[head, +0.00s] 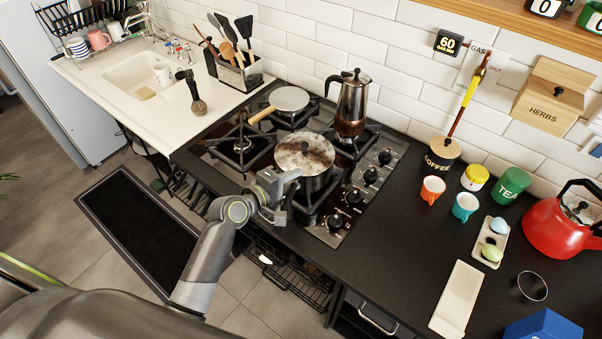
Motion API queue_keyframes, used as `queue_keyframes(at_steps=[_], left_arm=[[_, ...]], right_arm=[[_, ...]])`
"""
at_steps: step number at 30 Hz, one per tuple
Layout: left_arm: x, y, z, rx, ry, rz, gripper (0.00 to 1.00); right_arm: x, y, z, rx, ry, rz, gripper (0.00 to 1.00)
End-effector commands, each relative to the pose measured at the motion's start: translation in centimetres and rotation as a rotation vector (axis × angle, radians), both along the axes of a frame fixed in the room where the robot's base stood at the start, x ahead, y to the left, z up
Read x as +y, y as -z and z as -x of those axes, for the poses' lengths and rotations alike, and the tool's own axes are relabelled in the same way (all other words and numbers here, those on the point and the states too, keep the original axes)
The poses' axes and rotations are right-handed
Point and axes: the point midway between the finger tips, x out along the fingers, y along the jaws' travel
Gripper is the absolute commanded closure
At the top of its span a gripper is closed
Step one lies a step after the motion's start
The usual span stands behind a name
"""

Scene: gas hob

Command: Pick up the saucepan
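The saucepan (316,181) stands on a front burner of the hob, with dark sides and a mottled, stained lid (305,152) with a dark knob. Its handle cannot be made out; my gripper covers that side. My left gripper (287,192) is at the pan's near left side, right beside its wall. Whether its fingers are apart or closed on a handle is not clear. My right gripper is not in view.
A moka pot (350,106) stands close behind the saucepan. A small pan (289,98) with a wooden handle sits on a rear burner. Hob knobs (353,196) lie to the right. Mugs and a red kettle (558,228) are on the black counter further right.

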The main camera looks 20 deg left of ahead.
Motion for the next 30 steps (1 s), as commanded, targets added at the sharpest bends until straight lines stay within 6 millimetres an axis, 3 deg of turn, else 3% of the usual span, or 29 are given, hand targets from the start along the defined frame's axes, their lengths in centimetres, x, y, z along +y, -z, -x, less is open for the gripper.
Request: queue_keyframes(at_steps=[1, 4, 30], left_arm=[[0.01, 0.13, 0.03, 0.003, 0.000, -0.001, 0.87], [0.01, 0.15, 0.04, 0.004, 0.000, -0.001, 1.00], [0.05, 0.70, 0.28, 0.020, 0.001, 0.000, 1.00]], right_arm=[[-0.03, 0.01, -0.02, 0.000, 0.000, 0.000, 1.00], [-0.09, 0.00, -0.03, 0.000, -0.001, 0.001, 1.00], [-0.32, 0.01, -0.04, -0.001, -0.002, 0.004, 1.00]])
